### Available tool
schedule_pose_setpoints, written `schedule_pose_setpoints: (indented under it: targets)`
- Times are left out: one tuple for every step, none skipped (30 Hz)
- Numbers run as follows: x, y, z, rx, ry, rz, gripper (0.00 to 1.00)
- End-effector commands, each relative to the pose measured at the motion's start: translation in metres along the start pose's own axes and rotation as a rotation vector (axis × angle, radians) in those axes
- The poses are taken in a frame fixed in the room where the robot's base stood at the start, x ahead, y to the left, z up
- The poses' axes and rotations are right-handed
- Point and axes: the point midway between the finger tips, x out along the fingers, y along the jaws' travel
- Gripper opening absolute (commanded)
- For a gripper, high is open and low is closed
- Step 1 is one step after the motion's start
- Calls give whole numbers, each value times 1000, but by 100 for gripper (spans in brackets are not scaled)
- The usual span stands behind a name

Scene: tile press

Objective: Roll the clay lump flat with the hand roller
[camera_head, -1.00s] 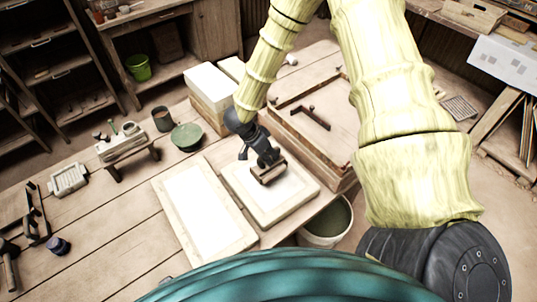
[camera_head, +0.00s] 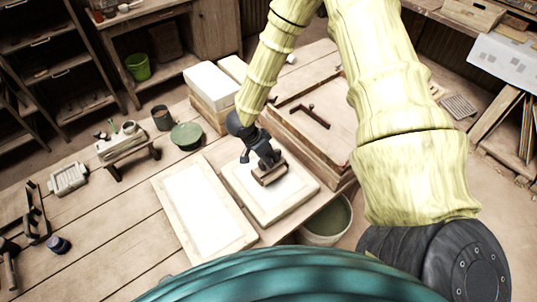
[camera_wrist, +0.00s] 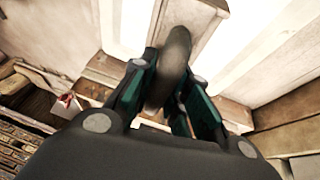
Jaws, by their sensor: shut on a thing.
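My gripper (camera_head: 264,160) is shut on the hand roller (camera_head: 271,177), a small brown wooden piece below the fingers. In the wrist view, my gripper (camera_wrist: 168,95) has its green-lined fingers on both sides of the dark handle of the hand roller (camera_wrist: 175,52). The roller is low over the right-hand framed board (camera_head: 256,213), which has a bright white surface. I cannot tell whether the roller touches that surface. I cannot make out the clay lump separately; it may be hidden by the roller or blend into the white.
A second framed white board (camera_head: 195,205) lies to the left. A green bowl (camera_head: 187,136), a dark cup (camera_head: 162,118) and a small stand (camera_head: 127,147) are farther left. A bucket (camera_head: 328,222) is beside the table's right edge. Stacked boards (camera_head: 318,105) stand behind the roller.

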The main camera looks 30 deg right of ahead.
Motion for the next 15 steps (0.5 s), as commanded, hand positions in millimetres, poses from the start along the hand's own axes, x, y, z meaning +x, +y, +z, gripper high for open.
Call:
schedule_pose_setpoints:
  targets:
    - [1,2,0,-1,-1,2,0]
    - [1,2,1,-2,-1,2,0]
    - [2,4,1,-2,-1,2,0]
    - [2,5,1,-3,-1,2,0]
    - [2,6,1,-3,-1,2,0]
    - [3,8,1,-3,-1,2,0]
    - [3,8,2,-2,-1,3,0]
    - [4,9,2,-2,-2,3,0]
    - [4,9,2,-2,-2,3,0]
    - [4,8,2,-2,-2,3,0]
    - [4,7,2,-2,-2,2,0]
    - [3,6,2,-2,-2,2,0]
    - [3,5,1,-2,-2,2,0]
    - [2,4,1,-2,-2,2,0]
    - [2,2,1,-2,-1,2,0]
